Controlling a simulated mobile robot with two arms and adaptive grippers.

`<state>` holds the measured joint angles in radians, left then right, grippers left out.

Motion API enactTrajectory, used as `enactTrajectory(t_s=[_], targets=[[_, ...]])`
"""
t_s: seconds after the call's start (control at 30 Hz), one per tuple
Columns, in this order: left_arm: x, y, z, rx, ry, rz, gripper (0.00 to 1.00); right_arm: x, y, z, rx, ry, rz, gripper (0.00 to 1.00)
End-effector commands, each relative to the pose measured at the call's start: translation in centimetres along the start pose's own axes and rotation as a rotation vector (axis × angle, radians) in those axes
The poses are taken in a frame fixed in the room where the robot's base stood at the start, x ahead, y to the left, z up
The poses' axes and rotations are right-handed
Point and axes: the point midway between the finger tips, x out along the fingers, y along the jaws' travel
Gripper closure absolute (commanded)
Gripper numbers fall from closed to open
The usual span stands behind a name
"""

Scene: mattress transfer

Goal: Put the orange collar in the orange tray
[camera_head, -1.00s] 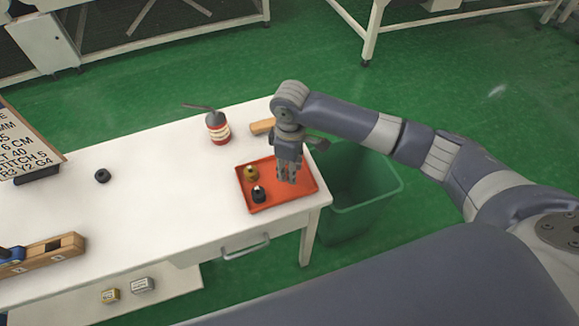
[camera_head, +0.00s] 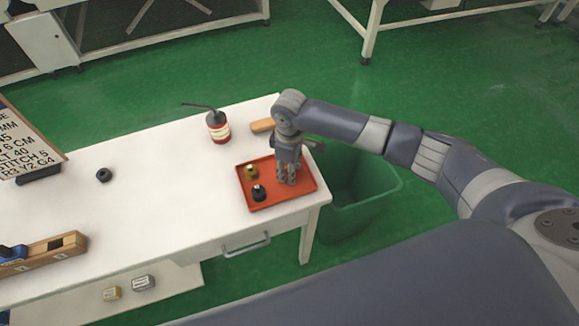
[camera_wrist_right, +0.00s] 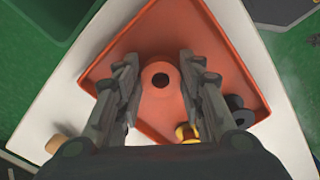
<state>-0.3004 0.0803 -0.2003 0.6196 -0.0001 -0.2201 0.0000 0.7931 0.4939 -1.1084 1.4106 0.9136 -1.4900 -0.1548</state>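The orange tray (camera_head: 299,195) lies on the front right corner of the white table. My right gripper (camera_head: 287,181) points down into it in the head view. In the right wrist view, the orange collar (camera_wrist_right: 160,79), with a dark hole in its middle, is between the two fingers of my right gripper (camera_wrist_right: 160,62), over the tray (camera_wrist_right: 105,70). The fingers are apart, with a narrow gap seen on each side of the collar. The collar is hidden in the head view. My left gripper is out of view.
A brass spool (camera_head: 251,171) and a black collar (camera_head: 258,193) sit in the tray's left part. A red-and-white oil can (camera_head: 217,128) and a wooden block (camera_head: 262,125) stand behind it. A green bin (camera_head: 365,190) is beside the table. A black ring (camera_head: 103,175) lies farther left.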

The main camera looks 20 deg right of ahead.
Motion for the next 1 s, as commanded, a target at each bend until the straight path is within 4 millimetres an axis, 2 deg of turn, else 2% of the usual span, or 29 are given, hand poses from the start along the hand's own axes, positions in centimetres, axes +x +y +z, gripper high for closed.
enactTrajectory(t_s=[0.33,0.47,0.57,0.9,1.0], targets=[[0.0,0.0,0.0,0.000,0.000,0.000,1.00,-0.1,0.0,0.0,0.000,0.000,0.000,0.50],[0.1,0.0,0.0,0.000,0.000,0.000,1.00,-0.8,0.0,0.0,0.000,0.001,0.000,0.50],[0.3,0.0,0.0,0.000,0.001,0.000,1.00,-2.3,0.0,-0.1,-0.001,0.003,0.001,0.50],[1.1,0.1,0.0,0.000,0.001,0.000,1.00,-9.4,0.1,-0.1,0.000,0.003,0.002,0.50],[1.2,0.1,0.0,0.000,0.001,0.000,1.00,-10.9,0.0,-0.1,0.000,0.002,0.001,0.50]])
